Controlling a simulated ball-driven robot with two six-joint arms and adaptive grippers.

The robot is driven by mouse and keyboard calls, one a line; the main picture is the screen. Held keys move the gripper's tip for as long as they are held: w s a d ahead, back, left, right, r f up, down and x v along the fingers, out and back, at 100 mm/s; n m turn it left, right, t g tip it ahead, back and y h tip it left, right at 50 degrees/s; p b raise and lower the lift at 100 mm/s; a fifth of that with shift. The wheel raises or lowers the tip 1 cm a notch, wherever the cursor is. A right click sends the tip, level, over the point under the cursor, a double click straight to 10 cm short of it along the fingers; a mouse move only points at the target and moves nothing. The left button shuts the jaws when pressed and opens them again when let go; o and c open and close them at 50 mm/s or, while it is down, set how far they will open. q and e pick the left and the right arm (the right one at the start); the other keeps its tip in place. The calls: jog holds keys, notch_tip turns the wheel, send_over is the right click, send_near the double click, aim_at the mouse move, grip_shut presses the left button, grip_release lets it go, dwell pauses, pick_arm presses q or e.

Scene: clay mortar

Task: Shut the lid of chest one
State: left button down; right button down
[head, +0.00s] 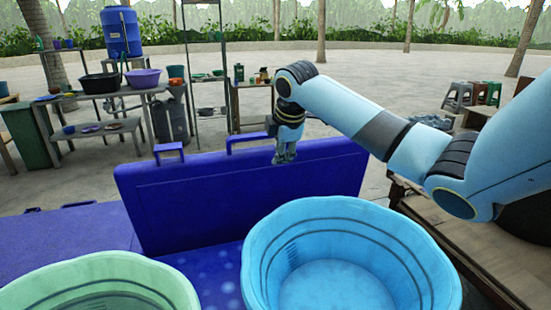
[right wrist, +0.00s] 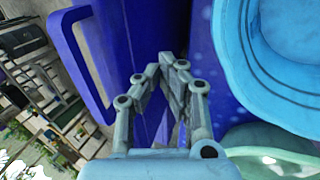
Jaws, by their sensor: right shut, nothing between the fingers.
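A dark blue panel (head: 215,205) stands upright behind two basins and looks like the raised lid of a chest. Handles show along its top edge. In the right wrist view the blue lid (right wrist: 112,25) and one handle (right wrist: 62,45) lie beside the fingers. My right gripper (head: 284,160) is shut and empty, pointing down at the lid's top edge, right of the larger handle. Its fingertips (right wrist: 168,62) meet in the right wrist view. I cannot tell whether they touch the lid. Which chest is chest one is not marked. My left gripper is not in view.
A light blue basin (head: 345,215) and a green basin (head: 100,262) stand in front of the lid. A flat blue surface (head: 60,240) with handles lies at left. A wooden bench (head: 440,240) is at right. Tables with tubs stand farther back.

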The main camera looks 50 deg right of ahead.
aim_at(278, 166)
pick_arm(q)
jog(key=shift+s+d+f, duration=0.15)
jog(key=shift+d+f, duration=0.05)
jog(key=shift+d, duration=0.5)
pick_arm(e)
jog(key=w+d+f, duration=0.3)
jog(key=w+f, duration=0.1)
jog(key=w, duration=0.1)
jog(key=shift+w, duration=0.15)
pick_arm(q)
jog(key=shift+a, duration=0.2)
